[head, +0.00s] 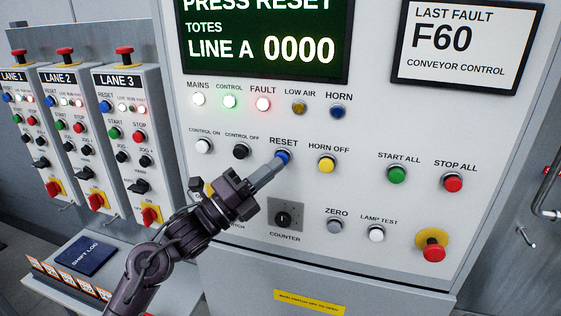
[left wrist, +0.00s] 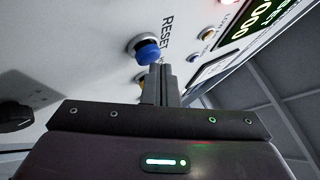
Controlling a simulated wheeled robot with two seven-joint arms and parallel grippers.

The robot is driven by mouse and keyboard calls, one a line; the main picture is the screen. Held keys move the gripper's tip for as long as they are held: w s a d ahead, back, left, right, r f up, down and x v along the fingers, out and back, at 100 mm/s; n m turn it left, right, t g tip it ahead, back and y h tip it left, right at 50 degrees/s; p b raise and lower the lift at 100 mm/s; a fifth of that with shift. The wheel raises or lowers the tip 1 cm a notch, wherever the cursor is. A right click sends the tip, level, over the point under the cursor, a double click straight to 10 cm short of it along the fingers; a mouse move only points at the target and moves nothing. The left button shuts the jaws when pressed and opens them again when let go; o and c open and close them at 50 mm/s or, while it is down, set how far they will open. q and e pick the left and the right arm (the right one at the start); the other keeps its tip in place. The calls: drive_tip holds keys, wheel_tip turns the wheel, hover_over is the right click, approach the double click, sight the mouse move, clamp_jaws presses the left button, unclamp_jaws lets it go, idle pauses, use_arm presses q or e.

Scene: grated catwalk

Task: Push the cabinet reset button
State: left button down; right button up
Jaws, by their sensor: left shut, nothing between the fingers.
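The blue reset button (head: 283,157) sits on the cabinet's front panel (head: 310,190), under the label RESET. My left gripper (head: 277,164) is shut and empty, with its fingertips at the button's lower left edge in the head view. In the left wrist view the blue button (left wrist: 147,50) shows close beyond the fingertips (left wrist: 158,68), which overlap its lower edge. I cannot tell whether they touch it or whether it is pressed in. The display (head: 265,40) reads PRESS RESET, and the FAULT lamp (head: 263,104) glows red. My right gripper is not in view.
A black CONTROL OFF button (head: 241,151) and a yellow HORN OFF button (head: 326,165) flank the reset button. A red emergency stop (head: 433,253) sits lower right. Three lane boxes (head: 128,140) and a shift log (head: 88,256) stand left.

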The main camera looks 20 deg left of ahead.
use_arm(q)
drive_tip(key=shift+w+b, duration=0.3)
drive_tip(key=shift+w, duration=0.45)
idle(0.8)
idle(0.4)
drive_tip(key=shift+s+b, duration=0.3)
drive_tip(key=shift+s, duration=0.9)
drive_tip(key=shift+s+a+b, duration=0.1)
drive_tip(key=shift+s+b, duration=0.7)
drive_tip(key=shift+s, duration=1.7)
